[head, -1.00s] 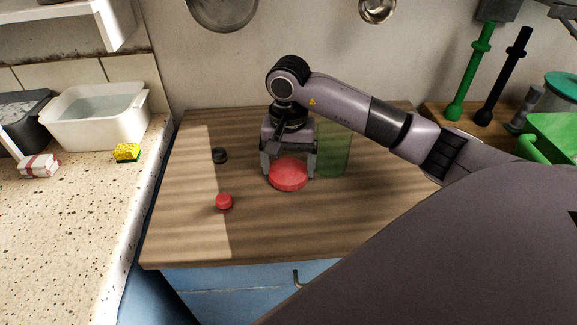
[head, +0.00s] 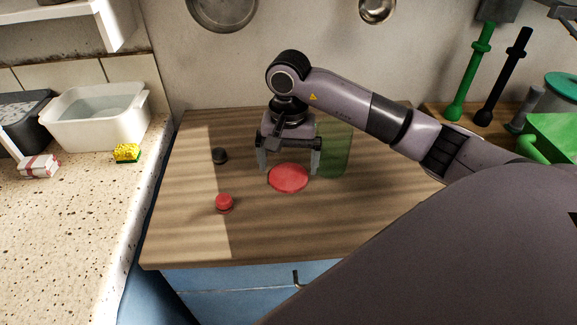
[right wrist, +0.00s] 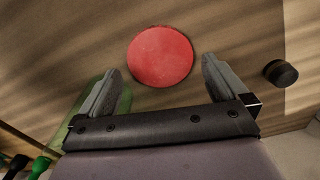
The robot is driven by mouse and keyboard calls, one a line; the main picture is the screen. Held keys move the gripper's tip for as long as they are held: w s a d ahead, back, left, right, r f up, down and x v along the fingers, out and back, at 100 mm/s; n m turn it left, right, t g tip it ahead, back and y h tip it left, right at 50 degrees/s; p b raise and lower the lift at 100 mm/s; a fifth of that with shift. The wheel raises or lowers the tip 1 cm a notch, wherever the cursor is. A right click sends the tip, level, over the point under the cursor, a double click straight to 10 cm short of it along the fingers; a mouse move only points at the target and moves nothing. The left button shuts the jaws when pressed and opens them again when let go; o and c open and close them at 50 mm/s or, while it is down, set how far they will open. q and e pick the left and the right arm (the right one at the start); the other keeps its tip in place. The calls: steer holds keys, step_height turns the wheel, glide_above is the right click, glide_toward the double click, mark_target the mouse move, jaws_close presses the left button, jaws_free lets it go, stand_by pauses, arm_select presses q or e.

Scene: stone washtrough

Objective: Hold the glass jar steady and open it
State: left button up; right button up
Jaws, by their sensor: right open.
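The jar (head: 337,150) is clear green and stands upright toward the back of the wooden worktop, right of my right gripper and partly behind it. No lid shows on it. A flat round red lid (head: 288,178) lies on the wood in front of the jar. My right gripper (head: 289,168) is open and empty, pointing down just behind and above the lid. In the right wrist view the lid (right wrist: 160,56) lies beyond the spread fingertips, apart from both. Part of the green jar (right wrist: 72,128) shows beside the left finger there. My left gripper is out of view.
A small red cap (head: 224,203) and a small black cap (head: 220,155) stand left on the worktop. A speckled counter (head: 75,225) holds a white basin (head: 97,120) and a yellow sponge (head: 127,153). The front of the worktop is clear.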

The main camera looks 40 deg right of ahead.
mark_target(289, 176)
step_height(289, 176, up, 10)
steer(key=shift+p, duration=0.3)
